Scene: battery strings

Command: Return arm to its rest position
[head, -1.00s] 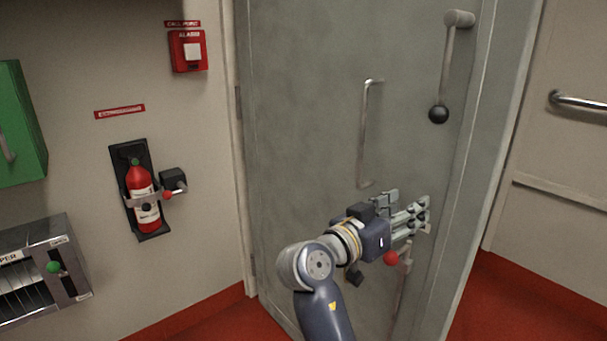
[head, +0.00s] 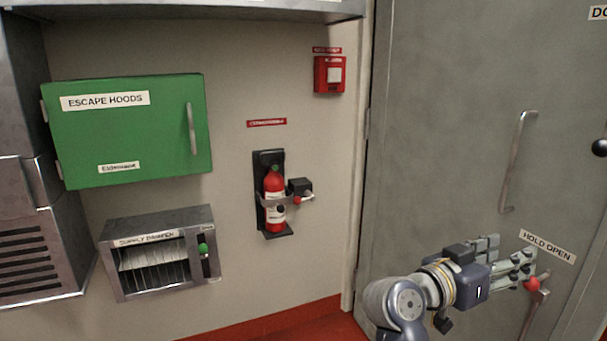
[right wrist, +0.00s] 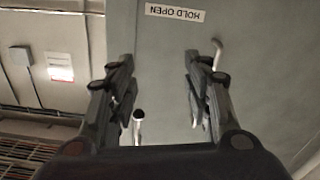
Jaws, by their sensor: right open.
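My right gripper (head: 512,262) is in front of the grey door (head: 450,130) at the lower right of the head view. The lever with a red knob (head: 532,284) shows just beside and below the fingers in the head view. Part of a handle with a dark knob (right wrist: 138,116) shows between the fingers in the right wrist view. Whether the gripper touches the door cannot be told. My left gripper is not in view.
A long handle (head: 516,160) and a HOLD OPEN label (head: 547,246) are on the door. To the left are a red extinguisher (head: 274,198), a red alarm box (head: 329,75), a green escape hoods cabinet (head: 130,135) and a supply damper box (head: 160,255). Red floor (head: 290,328) shows below.

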